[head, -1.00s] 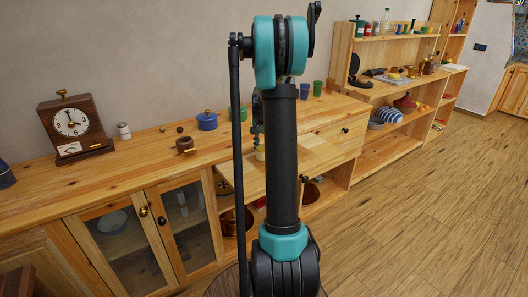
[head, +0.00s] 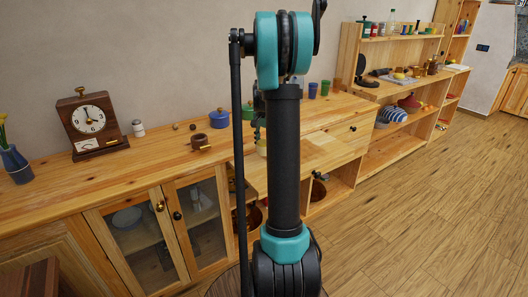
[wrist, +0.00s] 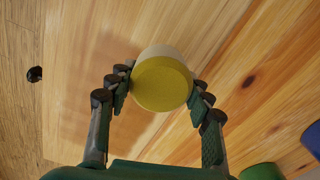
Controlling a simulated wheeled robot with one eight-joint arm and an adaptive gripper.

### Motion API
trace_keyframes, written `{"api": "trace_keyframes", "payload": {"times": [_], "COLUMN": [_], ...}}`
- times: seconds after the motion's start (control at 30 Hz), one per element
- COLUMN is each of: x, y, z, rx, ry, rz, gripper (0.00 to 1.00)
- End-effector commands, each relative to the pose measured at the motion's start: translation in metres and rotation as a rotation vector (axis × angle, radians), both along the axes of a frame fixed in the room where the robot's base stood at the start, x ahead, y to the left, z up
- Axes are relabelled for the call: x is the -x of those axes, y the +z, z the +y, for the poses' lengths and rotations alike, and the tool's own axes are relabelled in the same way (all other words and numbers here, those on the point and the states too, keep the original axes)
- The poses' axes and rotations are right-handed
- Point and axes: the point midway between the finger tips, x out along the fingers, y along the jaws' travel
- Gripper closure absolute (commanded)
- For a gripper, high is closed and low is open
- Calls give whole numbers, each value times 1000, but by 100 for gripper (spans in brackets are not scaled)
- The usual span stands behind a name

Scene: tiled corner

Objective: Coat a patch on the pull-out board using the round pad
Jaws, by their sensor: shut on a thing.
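The round pad (wrist: 161,84) has a yellow round face and a pale, whitish side. My gripper (wrist: 160,90) is shut around it, with one jointed finger on each side. In the head view, a small cream part of the pad (head: 261,147) shows just left of my arm, below my dark gripper (head: 259,126). The pull-out board (head: 335,148) juts from the counter, partly hidden by my arm. It also lies below the pad in the wrist view (wrist: 85,25). A darker area on it there could be shadow or coating. Whether the pad touches the board is unclear.
On the counter stand a clock (head: 90,122), a shaker (head: 138,128), a brown mug (head: 200,141), a blue pot (head: 219,117) and several cups (head: 325,88). A vase (head: 15,163) stands at the left. The floor at right is clear.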

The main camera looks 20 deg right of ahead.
Motion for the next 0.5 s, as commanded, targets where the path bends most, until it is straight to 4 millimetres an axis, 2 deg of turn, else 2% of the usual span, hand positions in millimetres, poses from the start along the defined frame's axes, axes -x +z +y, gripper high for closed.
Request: {"api": "trace_keyframes", "payload": {"times": [0.5], "x": [-1], "y": [45], "z": [-5], "rx": [0], "ry": [7], "rz": [0], "gripper": [81]}}
